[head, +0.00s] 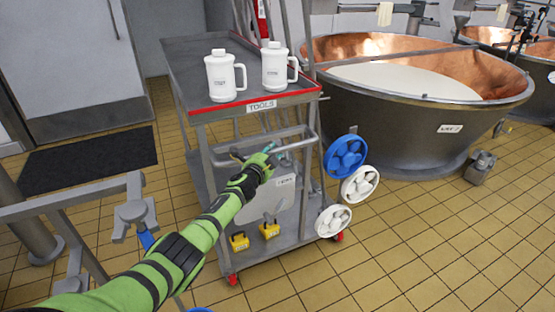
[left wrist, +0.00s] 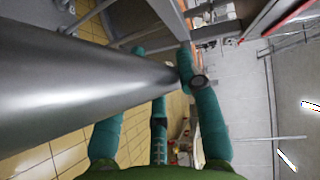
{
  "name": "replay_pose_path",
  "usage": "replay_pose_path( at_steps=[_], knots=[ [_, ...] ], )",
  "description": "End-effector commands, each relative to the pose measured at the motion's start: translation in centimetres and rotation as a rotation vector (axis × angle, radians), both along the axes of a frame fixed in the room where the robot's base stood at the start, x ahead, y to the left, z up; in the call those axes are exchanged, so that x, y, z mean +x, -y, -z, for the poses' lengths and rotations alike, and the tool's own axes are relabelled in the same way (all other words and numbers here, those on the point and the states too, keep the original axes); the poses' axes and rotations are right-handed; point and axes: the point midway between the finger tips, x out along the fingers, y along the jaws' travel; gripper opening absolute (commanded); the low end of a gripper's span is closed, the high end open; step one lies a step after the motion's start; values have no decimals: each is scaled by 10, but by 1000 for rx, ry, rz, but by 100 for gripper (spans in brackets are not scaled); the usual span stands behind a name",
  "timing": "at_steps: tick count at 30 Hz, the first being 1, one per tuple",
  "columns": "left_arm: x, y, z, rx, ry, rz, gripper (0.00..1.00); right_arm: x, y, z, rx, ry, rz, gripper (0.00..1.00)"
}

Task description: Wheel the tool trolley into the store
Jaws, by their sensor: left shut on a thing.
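The tool trolley (head: 200,95) stands before me, a grey metal cart with a red-edged top marked TOOLS and small red castors. My left gripper (head: 270,150) is shut on the trolley's handle bar (head: 309,137), on the near side below the top tray. In the left wrist view the handle bar (left wrist: 80,80) is a thick grey tube running in from the left to the teal fingers (left wrist: 163,65). Two white jugs (head: 221,78) (head: 275,68) stand upright on the top. My right gripper is in neither view. I cannot tell which opening is the store.
A large copper vat (head: 420,120) stands close on the right. Blue (head: 345,155) and white handwheels (head: 333,220) hang at the trolley's right side. Yellow items (head: 270,229) sit low on it. A dark mat (head: 90,160) lies before a grey door (head: 65,55). Tiled floor is clear at lower right.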

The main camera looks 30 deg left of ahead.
Motion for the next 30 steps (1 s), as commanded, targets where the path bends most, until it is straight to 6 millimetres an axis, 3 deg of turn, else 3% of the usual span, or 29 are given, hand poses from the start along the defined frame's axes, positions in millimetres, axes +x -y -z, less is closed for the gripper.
replay_pose_path(
  at_steps=[10,11,12,19,30],
  knots=[
    [1,1,-3,-8,7,5,0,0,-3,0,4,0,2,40],
    [1,1,-3,-7,7,5,46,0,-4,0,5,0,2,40],
    [1,1,-3,-7,7,4,59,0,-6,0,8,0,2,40],
    [1,0,-2,-3,4,3,59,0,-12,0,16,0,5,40],
    [-11,-4,-5,9,7,-3,59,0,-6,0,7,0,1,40]
  ],
)
